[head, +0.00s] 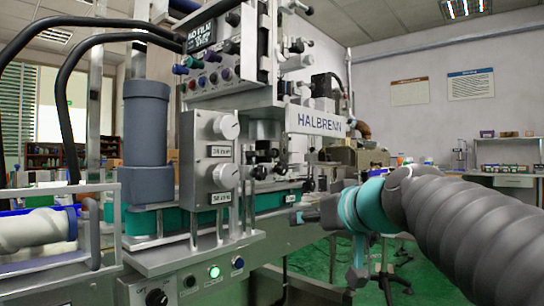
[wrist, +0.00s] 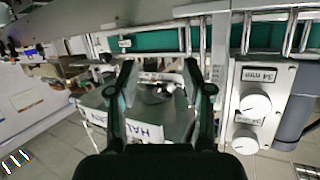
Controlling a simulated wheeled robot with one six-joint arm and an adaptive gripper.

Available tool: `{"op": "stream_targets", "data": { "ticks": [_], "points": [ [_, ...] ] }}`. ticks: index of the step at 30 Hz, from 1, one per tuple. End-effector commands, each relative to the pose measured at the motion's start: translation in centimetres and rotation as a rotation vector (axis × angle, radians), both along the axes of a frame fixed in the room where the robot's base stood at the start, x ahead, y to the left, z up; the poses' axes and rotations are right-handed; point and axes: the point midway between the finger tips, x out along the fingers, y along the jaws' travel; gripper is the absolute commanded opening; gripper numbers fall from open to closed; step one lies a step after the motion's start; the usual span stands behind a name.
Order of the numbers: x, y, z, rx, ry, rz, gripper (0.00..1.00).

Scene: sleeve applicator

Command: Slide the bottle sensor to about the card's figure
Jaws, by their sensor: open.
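My gripper (wrist: 158,72) is open and empty in the wrist view, one finger on each side of the picture's middle. Between and beyond the fingers is a small metallic assembly (wrist: 157,92) of the machine, apart from them as far as I can tell. I cannot tell whether it is the bottle sensor. In the head view my gripper (head: 314,214) is mostly hidden by its own wrist, in front of the conveyor at the right of the machine. A small white label (head: 291,198) is on the conveyor side; its text is unreadable, and I cannot identify the card.
The machine bears a HALBRENN plate (head: 315,122), and a panel with two round knobs (head: 228,126) and small readout labels. A metal guard rail (head: 95,230) and a lit green button (head: 214,272) are at the front left. Open green floor (head: 315,258) lies below the conveyor.

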Motion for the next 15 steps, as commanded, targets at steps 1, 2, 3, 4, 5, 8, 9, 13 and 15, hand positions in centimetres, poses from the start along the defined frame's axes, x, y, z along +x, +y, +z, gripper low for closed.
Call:
{"op": "stream_targets", "data": {
  "ticks": [1, 2, 3, 4, 5, 8, 9, 13, 15],
  "points": [
    [1.4, 0.6, 2.8, 0.017, -0.067, 0.015, 0.50],
    [2.1, 0.8, 4.2, 0.026, -0.103, 0.022, 0.50],
    [2.7, 1.1, 6.0, 0.037, -0.146, 0.030, 0.50],
    [3.2, 1.2, 7.2, 0.044, -0.177, 0.034, 0.50],
    [3.5, 1.4, 8.2, 0.050, -0.202, 0.038, 0.50],
    [4.3, 1.7, 10.7, 0.064, -0.263, 0.044, 0.50],
    [4.5, 1.8, 11.2, 0.067, -0.277, 0.045, 0.50],
    [5.2, 2.2, 12.0, 0.072, -0.296, 0.048, 0.50],
    [5.8, 2.6, 12.0, 0.071, -0.295, 0.049, 0.50]
  ]
}}
